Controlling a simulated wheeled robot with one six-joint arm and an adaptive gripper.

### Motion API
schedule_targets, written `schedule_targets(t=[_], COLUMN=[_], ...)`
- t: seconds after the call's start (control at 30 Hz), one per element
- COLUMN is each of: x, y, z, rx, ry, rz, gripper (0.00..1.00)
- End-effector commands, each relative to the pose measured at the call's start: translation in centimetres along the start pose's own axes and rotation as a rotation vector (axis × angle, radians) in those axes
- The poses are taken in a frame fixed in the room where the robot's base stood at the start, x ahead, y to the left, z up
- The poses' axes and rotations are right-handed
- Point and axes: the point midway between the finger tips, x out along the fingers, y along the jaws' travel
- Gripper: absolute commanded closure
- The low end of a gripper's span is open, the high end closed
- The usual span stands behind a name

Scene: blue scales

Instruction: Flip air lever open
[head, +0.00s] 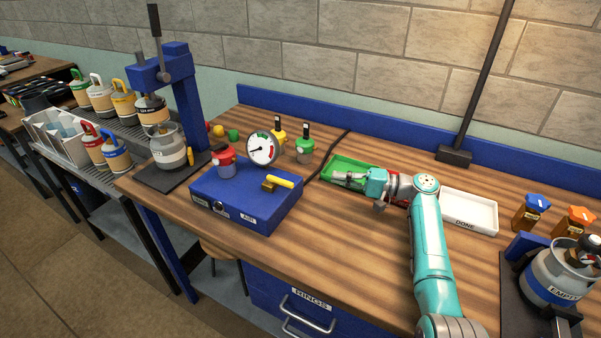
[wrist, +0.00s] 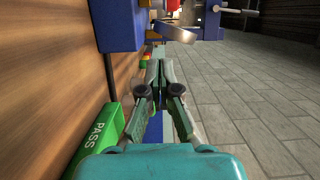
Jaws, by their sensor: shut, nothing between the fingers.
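A blue box (head: 240,207) stands on the wooden bench, with a label on its front that seems to read AIR. In the wrist view my gripper (wrist: 158,68) is shut and empty.
The green tray (wrist: 98,142), marked PASS, lies beside my gripper. A pressure gauge (head: 262,148) and a red-topped piece (head: 224,162) stand at the box. A white DONE tray (head: 478,214) lies behind my arm. The bench front between box and arm is clear.

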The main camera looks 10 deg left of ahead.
Motion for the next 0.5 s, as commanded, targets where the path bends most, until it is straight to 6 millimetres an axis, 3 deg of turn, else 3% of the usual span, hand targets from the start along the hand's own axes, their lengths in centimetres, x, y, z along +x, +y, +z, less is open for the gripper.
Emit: schedule_targets(t=[0.3, 0.5], x=[0.2, 2.2], y=[0.0, 0.0], z=[0.0, 0.1], rx=[0.000, 0.000], ry=[0.000, -0.003], rz=[0.000, 0.000], gripper=[1.00, 1.00])
